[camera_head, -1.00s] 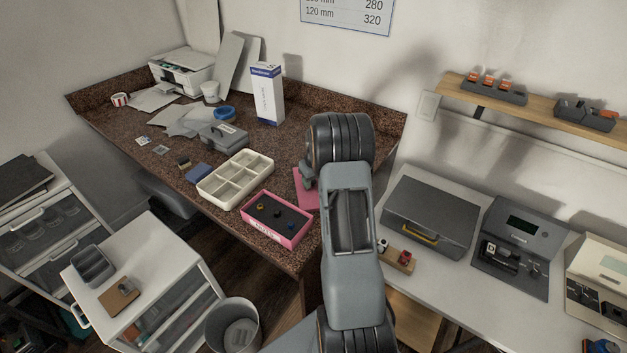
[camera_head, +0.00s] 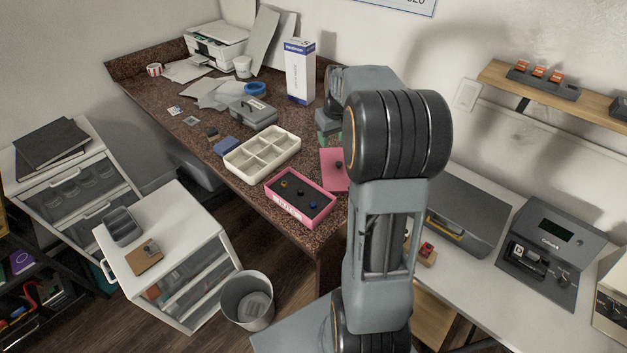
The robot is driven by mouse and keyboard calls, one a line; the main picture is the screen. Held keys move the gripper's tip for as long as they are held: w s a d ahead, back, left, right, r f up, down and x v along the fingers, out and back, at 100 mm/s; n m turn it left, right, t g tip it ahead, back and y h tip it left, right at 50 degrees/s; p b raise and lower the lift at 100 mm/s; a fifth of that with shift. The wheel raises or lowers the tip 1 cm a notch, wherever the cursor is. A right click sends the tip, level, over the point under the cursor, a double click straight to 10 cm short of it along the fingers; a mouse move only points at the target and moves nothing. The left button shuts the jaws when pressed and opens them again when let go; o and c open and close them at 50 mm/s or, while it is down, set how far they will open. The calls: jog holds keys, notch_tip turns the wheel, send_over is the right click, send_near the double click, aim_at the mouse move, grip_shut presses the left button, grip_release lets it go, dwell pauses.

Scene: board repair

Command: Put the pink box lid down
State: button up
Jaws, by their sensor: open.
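The pink box lid (camera_head: 332,172) lies flat on the brown speckled worktop, with a small dark knob showing on it. It is just right of the open pink box (camera_head: 283,209), apart from the tray. My arm hides the lid's right side. The pink box has a dark inside with several small knobs or parts in it. My gripper (camera_head: 328,138) is open, just behind the lid's far edge in the picture. It is partly hidden by my arm, and I see nothing held in it.
A cream compartment tray (camera_head: 233,167) stands left of the pink box. A grey toolbox (camera_head: 254,113), blue tape roll (camera_head: 255,89) and tall white-and-blue carton (camera_head: 300,72) stand farther back. A dark grey case (camera_head: 468,215) is on the white bench at right.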

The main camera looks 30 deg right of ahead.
jog(key=s+a+r+t, duration=0.2)
jog(key=s+a, duration=1.6)
jog(key=a, duration=0.1)
jog(key=shift+s+r+n, duration=0.15)
jog(key=shift+r+n, duration=0.1)
jog(key=shift+n, duration=0.05)
jog(key=shift+a, duration=0.1)
jog(key=shift+c, duration=0.6)
jog(key=shift+s, duration=0.1)
